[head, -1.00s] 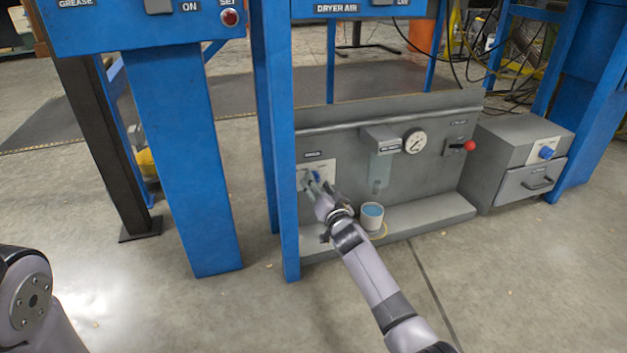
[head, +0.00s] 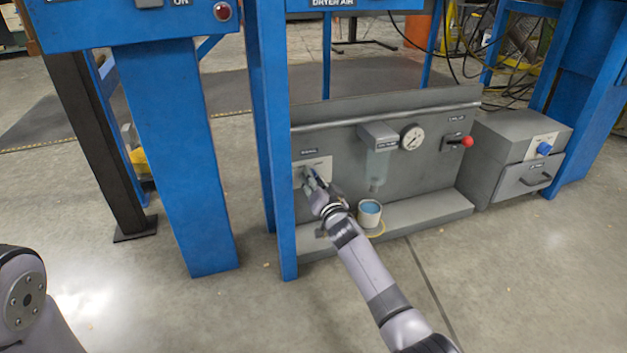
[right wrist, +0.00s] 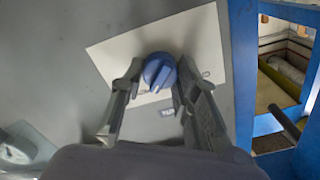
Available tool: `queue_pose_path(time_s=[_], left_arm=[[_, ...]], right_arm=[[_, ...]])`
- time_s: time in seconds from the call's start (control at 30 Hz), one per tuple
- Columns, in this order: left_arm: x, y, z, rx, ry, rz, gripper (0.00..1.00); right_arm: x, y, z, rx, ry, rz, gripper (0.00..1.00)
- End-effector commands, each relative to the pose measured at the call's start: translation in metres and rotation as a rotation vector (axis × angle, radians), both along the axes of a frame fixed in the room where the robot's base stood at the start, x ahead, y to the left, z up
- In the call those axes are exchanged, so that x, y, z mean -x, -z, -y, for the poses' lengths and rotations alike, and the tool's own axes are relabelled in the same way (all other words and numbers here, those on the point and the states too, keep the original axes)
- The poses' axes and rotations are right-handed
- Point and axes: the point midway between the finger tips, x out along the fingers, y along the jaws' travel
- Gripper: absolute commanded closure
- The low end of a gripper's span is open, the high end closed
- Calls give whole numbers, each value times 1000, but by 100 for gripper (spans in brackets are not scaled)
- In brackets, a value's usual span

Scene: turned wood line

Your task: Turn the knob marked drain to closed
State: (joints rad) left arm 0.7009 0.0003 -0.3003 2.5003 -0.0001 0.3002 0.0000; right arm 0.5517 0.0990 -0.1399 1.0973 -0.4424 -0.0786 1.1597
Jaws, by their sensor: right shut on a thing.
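The blue drain knob (right wrist: 158,72) sits on a pale plate (right wrist: 205,45) on the grey panel, in the middle of the right wrist view. Its raised grip bar is tilted in that view. My right gripper (right wrist: 155,85) is shut on the knob, with one finger on each side of it. In the head view my right gripper (head: 312,180) is at the plate at the panel's left end and hides most of the knob. The plate's small marks are too blurred to read. My left gripper is not in view; only part of my left arm shows at the lower left.
A blue post (head: 270,150) stands close to the left of the knob. A blue-topped cup (head: 369,213) stands on the ledge beside my right wrist. A gauge (head: 412,137), a red-ended lever (head: 466,142) and a grey box with another blue knob (head: 544,148) are farther right.

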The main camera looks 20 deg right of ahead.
Motion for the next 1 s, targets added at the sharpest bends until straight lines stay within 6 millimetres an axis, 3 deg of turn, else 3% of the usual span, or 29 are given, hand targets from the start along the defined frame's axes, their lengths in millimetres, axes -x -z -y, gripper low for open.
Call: queue_pose_path(time_s=[0.2, 0.53, 1.0], left_arm=[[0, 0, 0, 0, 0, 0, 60], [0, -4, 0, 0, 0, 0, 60], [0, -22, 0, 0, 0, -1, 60]], right_arm=[[0, 0, 0, 0, 0, 0, 99], [0, -1, 0, 57, 2, 1, 99], [0, -1, 0, 431, 1, 13, 99]])
